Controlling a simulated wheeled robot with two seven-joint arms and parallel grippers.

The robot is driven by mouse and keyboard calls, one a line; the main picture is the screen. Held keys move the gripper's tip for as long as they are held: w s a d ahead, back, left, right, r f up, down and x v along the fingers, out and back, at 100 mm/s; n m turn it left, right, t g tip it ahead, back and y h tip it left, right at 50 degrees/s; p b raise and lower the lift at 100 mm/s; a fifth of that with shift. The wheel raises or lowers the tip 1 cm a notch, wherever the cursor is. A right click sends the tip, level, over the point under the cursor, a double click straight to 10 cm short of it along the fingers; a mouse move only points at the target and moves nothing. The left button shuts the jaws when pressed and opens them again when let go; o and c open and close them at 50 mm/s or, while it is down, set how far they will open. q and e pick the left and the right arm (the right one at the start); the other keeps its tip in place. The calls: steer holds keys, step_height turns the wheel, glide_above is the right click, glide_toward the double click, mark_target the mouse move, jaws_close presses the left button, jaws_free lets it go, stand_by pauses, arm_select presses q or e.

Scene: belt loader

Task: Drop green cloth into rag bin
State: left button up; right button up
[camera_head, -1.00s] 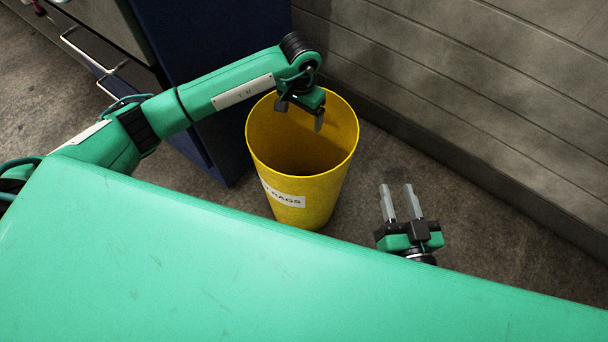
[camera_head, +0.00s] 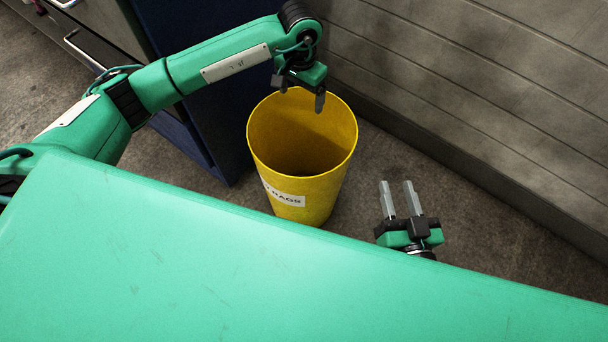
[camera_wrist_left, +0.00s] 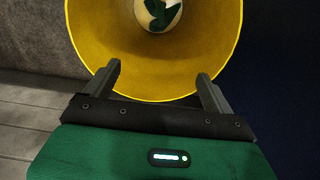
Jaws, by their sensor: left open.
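The yellow rag bin (camera_head: 305,150) stands upright on the floor in the head view, with a white label on its front. My left gripper (camera_head: 301,97) is above the bin's far rim, open and empty. In the left wrist view, my left gripper (camera_wrist_left: 161,85) has its fingers apart over the near rim of the bin (camera_wrist_left: 205,60). A dark green cloth (camera_wrist_left: 160,14) lies at the bottom of the bin, partly cut off by the top edge of that view. In the head view the bin's inside is dark and no cloth shows. My right gripper (camera_head: 400,199) is open and empty, right of the bin.
A dark blue cabinet side (camera_head: 200,100) stands left of the bin, behind my left arm. A grey panelled wall (camera_head: 470,90) runs behind and to the right. Bare floor (camera_head: 480,225) lies around the bin.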

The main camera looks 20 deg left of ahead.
arm_select(q)
step_height(320, 180, up, 9)
steer(key=shift+p, duration=0.3)
steer(key=shift+f, duration=0.1)
